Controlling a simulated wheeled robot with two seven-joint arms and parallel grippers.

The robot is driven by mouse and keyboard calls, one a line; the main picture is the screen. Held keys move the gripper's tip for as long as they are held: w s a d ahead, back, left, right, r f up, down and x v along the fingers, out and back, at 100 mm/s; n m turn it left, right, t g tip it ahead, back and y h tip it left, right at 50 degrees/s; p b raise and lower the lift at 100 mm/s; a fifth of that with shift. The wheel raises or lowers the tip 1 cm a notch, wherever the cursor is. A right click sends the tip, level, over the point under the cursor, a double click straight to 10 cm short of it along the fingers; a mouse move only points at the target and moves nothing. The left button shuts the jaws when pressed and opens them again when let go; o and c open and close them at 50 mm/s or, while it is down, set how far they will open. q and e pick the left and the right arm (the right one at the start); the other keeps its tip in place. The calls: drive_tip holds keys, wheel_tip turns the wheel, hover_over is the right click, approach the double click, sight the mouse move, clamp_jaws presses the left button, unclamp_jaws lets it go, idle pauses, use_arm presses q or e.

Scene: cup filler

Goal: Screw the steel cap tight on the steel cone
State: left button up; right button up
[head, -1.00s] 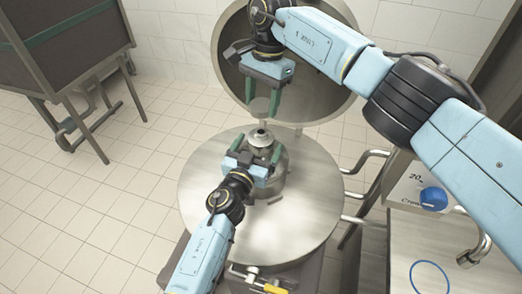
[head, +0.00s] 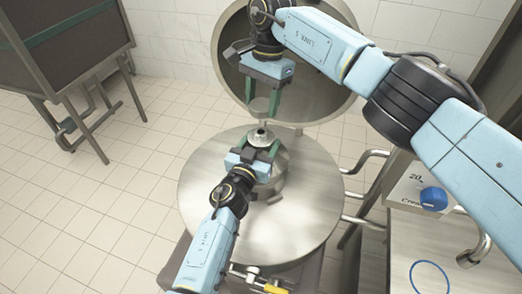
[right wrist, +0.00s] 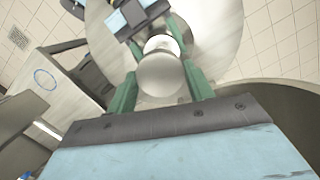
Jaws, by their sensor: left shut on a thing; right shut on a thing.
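The steel cone (head: 277,176) stands on a round steel top in the head view, its narrow neck with a dark opening upward. My left gripper (head: 262,147) is shut on the cone near its neck, one finger on each side. My right gripper (head: 263,107) is above it, pointing down, shut on the steel cap (head: 261,104). The cap hangs above the neck, apart from it. In the right wrist view the cap (right wrist: 160,75) is a round disc between the green fingers, covering part of the cone behind it.
The round steel top (head: 320,190) has bare room around the cone. A large open round lid (head: 330,100) stands behind my right gripper. Bent steel pipes (head: 370,160) and a panel with a blue knob (head: 433,198) are at the right. A yellow-handled valve (head: 272,288) is at the front.

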use_arm(q)
drive_tip(key=shift+c, duration=0.6)
use_arm(e)
hover_over(260, 132)
drive_tip(key=shift+w+d+f, duration=0.1)
drive_tip(key=shift+f, duration=1.15)
drive_tip(key=shift+d+f, duration=0.1)
drive_tip(key=shift+f, duration=1.15)
drive_tip(key=shift+f, duration=0.9)
drive_tip(key=shift+f, duration=0.5)
use_arm(q)
clamp_jaws()
use_arm(e)
drive_tip(key=shift+m, duration=1.2)
drive_tip(key=m+t, duration=0.1)
drive_tip(key=m, duration=0.3)
drive_tip(key=shift+y, duration=0.3)
use_arm(q)
drive_tip(key=shift+f, duration=0.1)
